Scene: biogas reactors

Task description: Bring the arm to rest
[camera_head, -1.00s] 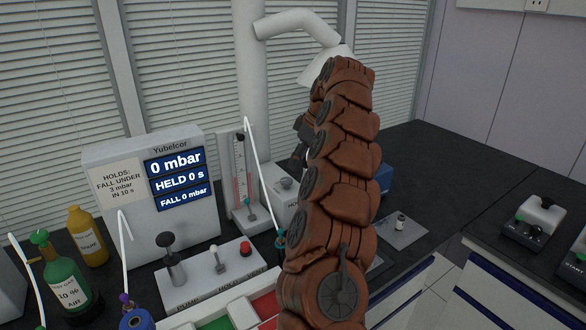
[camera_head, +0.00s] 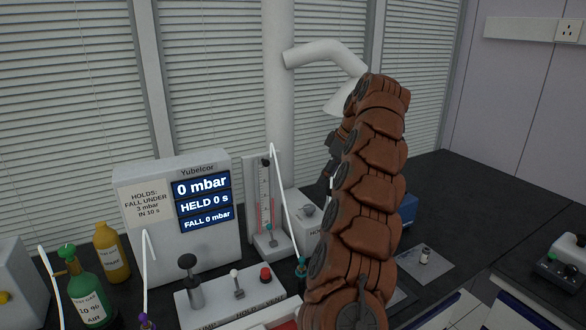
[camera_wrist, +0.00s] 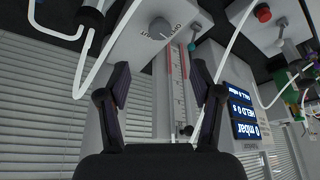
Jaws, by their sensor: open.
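My arm rises in the middle of the head view, a column of brown segmented links bent over at the top. My gripper (camera_head: 333,152) shows only as a dark part behind the arm's upper left side; the arm hides much of it. In the wrist view my gripper (camera_wrist: 160,85) has its two dark fingers spread wide with nothing between them. Beyond the fingers stands the scaled tube stand (camera_wrist: 177,75), seen upside down and apart from them. The same stand (camera_head: 264,205) is left of my arm in the head view.
A Yubelcor display box (camera_head: 182,170) reads 0 mbar. A control panel (camera_head: 215,297) with plunger, switch and red button stands before it. Green (camera_head: 88,297) and yellow (camera_head: 111,252) bottles stand left. A white pipe hood (camera_head: 325,52) hangs behind the arm.

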